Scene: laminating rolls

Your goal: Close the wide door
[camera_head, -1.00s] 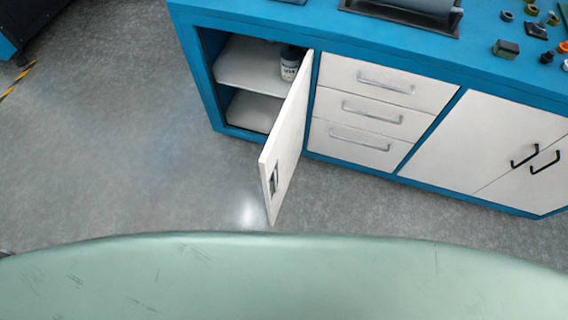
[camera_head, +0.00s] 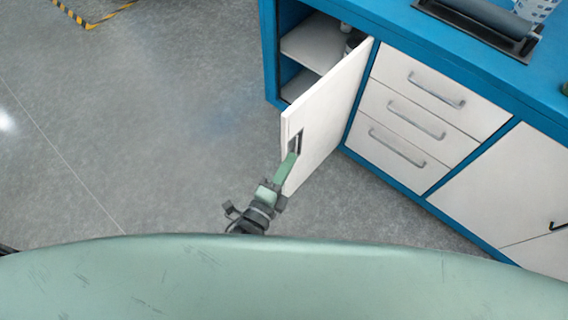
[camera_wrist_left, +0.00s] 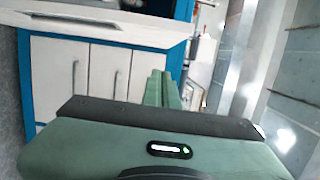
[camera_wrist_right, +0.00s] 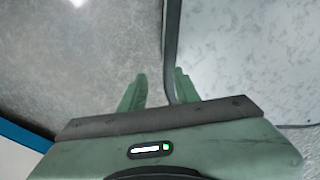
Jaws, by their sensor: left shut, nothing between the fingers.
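The wide white door (camera_head: 330,110) of the blue cabinet stands open, hinged beside the drawers. Its outer face carries a dark handle plate with a pale grip (camera_head: 296,143) near the free edge. My left gripper (camera_head: 288,165) is at that face, just below the handle. Its fingers are shut and empty; I cannot tell if they touch the door. In the left wrist view the shut fingers (camera_wrist_left: 162,88) show below a white panel with a dark plate (camera_wrist_left: 90,17). My right gripper (camera_wrist_right: 158,92) is open, outside the head view; a dark bar appears between its fingers.
The cabinet's open compartment (camera_head: 312,45) has shelves and a partly hidden jar (camera_head: 354,42). Drawers with handles (camera_head: 405,118) are right of the door. A roller unit (camera_head: 482,20) stands on the blue top. The floor (camera_head: 150,130) left of the door is clear.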

